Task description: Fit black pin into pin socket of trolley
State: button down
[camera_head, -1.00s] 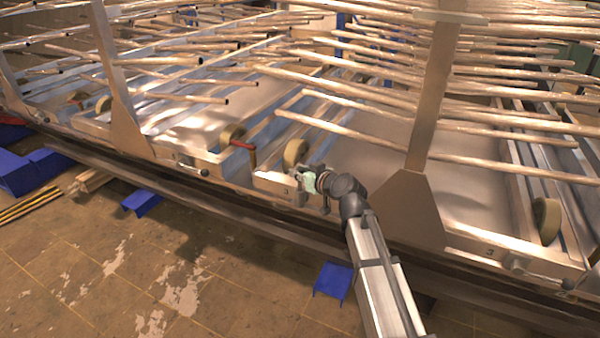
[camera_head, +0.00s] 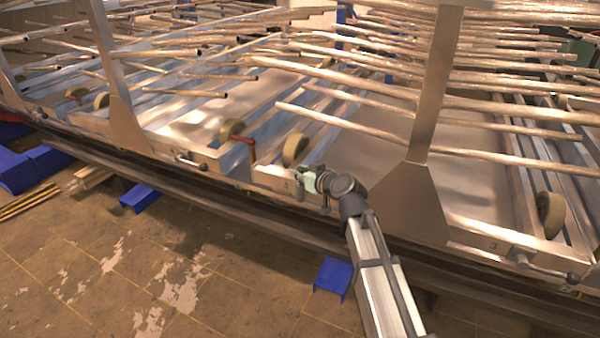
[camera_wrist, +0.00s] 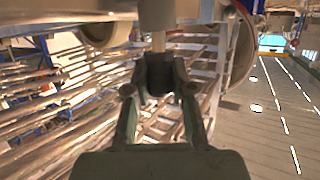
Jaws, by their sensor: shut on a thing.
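In the wrist view, my gripper (camera_wrist: 160,88) is shut on a dark piece, which looks like the black pin (camera_wrist: 158,72). A pale rod (camera_wrist: 158,41) rises from it toward a light round part (camera_wrist: 156,14) at the top edge. I cannot tell whether the rod enters that part. In the head view, my gripper (camera_head: 309,181) is at the front rail of the trolley (camera_head: 272,179), beside a number plate. The pin is too small to make out there, and the pin socket cannot be told apart.
Upright posts (camera_head: 436,90) and long metal tubes (camera_head: 345,125) fill the space behind my gripper. A lever (camera_head: 545,270) sticks out at right. The tiled floor in front is mostly open, with blue blocks (camera_head: 333,278).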

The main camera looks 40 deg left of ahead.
jog(key=shift+f, duration=0.1)
jog(key=shift+f+b, duration=0.7)
jog(key=shift+b, duration=0.15)
jog(key=c, duration=0.9)
grip_release()
jog(key=v, duration=1.2)
jog(key=shift+s, duration=0.1)
